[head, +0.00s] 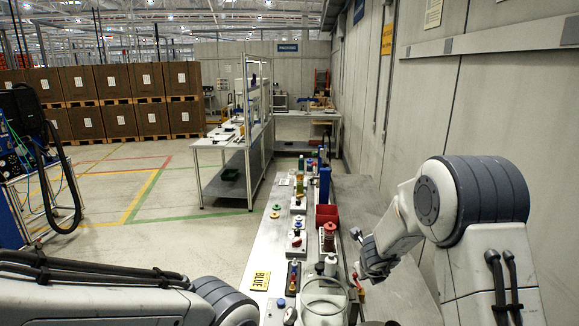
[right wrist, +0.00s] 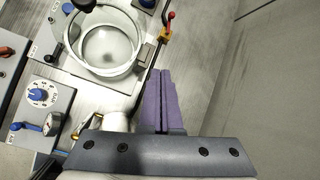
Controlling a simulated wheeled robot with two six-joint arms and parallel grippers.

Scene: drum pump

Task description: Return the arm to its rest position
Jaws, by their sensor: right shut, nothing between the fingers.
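My right gripper (head: 366,268) hangs at the right edge of the bench in the head view. In the right wrist view, its two purple fingers (right wrist: 160,76) lie side by side, shut, with nothing held. A clear round vessel (head: 324,300) stands on the bench, left of the gripper; it also shows in the right wrist view (right wrist: 104,45), apart from the fingers. A lever with a red knob (right wrist: 171,17) is just beyond the fingertips. My left arm crosses the bottom left of the head view, and its gripper is out of the picture.
A panel with a blue dial (right wrist: 40,96) lies left of my right fingers. A grey wall (head: 430,110) bounds the right side.

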